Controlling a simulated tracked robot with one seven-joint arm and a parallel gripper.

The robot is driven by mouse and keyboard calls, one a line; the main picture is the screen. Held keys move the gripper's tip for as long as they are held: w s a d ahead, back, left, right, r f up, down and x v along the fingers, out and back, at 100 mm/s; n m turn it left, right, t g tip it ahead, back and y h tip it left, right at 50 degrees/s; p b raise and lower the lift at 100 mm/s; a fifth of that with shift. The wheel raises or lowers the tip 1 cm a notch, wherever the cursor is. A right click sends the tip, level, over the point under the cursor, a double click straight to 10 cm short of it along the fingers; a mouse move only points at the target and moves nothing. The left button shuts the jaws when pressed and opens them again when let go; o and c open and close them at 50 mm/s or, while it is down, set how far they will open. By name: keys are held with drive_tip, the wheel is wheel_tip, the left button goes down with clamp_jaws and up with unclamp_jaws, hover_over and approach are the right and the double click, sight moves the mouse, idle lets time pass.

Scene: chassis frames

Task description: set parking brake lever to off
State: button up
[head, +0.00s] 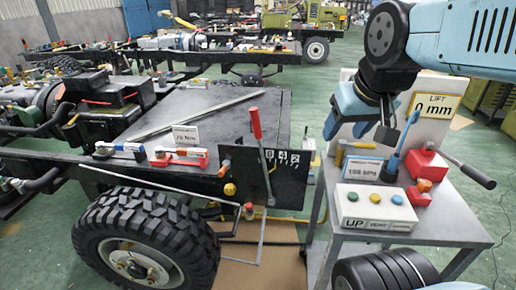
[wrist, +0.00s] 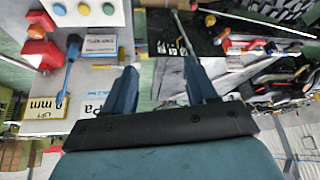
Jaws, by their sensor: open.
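The lever with a red grip (head: 255,123) stands nearly upright on a black plate (head: 245,180) at the right end of the near chassis. White marks sit on the plate just right of its metal rod; they are too small to read. In the wrist view the black plate (wrist: 215,45) lies beyond the fingers at top centre, and a thin rod shows on it. My gripper (head: 358,135) is open and empty, with blue fingers, above the cart and to the right of the lever, apart from it. Both fingers show in the wrist view (wrist: 160,78).
A grey cart (head: 440,220) stands right of the chassis, carrying a button box (head: 374,212), a red block with a lever (head: 428,165) and a LIFT sign (head: 436,103). A large tyre (head: 145,240) is at front left. Tools lie on the chassis deck (head: 190,115).

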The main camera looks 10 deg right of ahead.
drive_tip(key=w+a+r+n+g, duration=0.1)
drive_tip(key=w+a+r+n, duration=0.1)
drive_tip(key=w, duration=0.6)
drive_tip(key=w+a+r+n+g, duration=0.1)
drive_tip(key=w+a+r+n, duration=0.15)
drive_tip(key=w, duration=0.55)
drive_tip(key=n+g, duration=0.3)
drive_tip(key=n, duration=0.1)
hover_over(255, 117)
wheel_tip(255, 117, down, 4)
drive_tip(key=f, duration=0.1)
drive_tip(key=shift+w+a+h, duration=0.25)
drive_tip(key=shift+a+h, duration=0.15)
drive_tip(key=shift+h, duration=0.1)
drive_tip(key=shift+f, duration=0.25)
drive_tip(key=f, duration=0.9)
drive_tip(key=w+d+f, duration=0.1)
drive_tip(key=f, duration=0.3)
drive_tip(key=shift+f, duration=0.15)
drive_tip(key=shift+c, duration=0.3)
clamp_jaws()
